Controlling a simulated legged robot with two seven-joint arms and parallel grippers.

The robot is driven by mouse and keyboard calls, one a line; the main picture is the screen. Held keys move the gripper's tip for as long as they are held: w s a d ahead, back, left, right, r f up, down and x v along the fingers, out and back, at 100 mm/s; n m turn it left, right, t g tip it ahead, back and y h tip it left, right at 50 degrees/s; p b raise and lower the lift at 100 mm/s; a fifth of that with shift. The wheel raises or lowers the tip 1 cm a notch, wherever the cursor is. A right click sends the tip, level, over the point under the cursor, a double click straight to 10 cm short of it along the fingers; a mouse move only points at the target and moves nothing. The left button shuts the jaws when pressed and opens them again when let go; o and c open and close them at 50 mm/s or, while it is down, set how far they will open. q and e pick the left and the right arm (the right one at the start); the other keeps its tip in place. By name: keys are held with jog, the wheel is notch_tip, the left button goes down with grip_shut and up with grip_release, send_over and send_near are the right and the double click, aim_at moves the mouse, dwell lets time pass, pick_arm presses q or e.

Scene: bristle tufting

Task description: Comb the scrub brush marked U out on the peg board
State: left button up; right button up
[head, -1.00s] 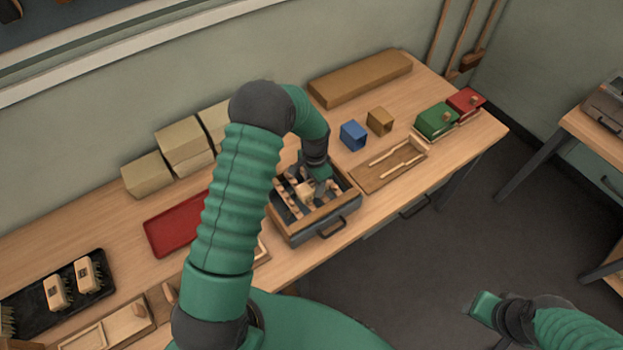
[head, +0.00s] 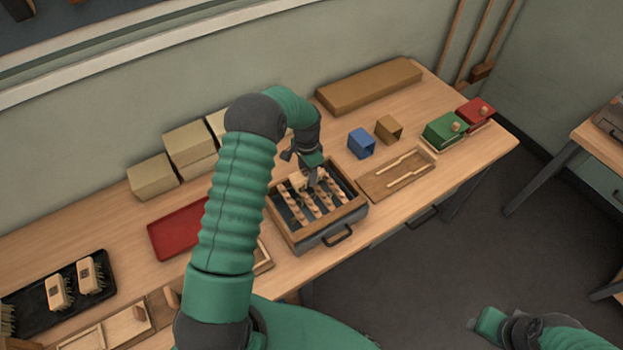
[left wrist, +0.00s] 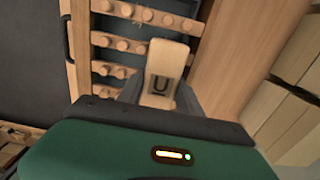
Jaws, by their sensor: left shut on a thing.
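My left gripper (head: 312,176) is shut on the scrub brush marked U (left wrist: 166,70), a pale wooden block with a dark U on its face. In the left wrist view the brush sits between the fingers, over the edge of the peg board (left wrist: 118,40). In the head view the peg board (head: 284,222) is a wood-framed box with rows of wooden pegs, and the brush (head: 298,181) is at its back part. Bristle contact with the pegs is hidden. My right gripper (head: 484,322) is at the lower right, away from the table; its jaws cannot be made out.
A black tray (head: 30,318) with more brushes is at the left. A red tray (head: 178,232) lies left of the peg board. A blue cup (head: 361,144), a brown cup (head: 388,129) and a wooden tray (head: 372,190) with sticks are to its right. Tan blocks (head: 152,176) line the back.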

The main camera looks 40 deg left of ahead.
pick_arm(q)
jog(key=shift+a+r+p, duration=0.2)
jog(key=shift+r+p, duration=0.8)
jog(key=shift+r, duration=0.25)
jog(key=shift+r+p, duration=1.15)
jog(key=shift+r, duration=0.65)
jog(key=shift+f, duration=0.1)
jog(key=o, duration=0.7)
jog(key=c, duration=0.7)
jog(key=s+d+r+p, duration=0.2)
jog(key=s+d, duration=0.1)
jog(key=d, duration=0.4)
notch_tip(320, 180, down, 7)
jog(key=b, duration=0.5)
jog(key=shift+d, duration=0.1)
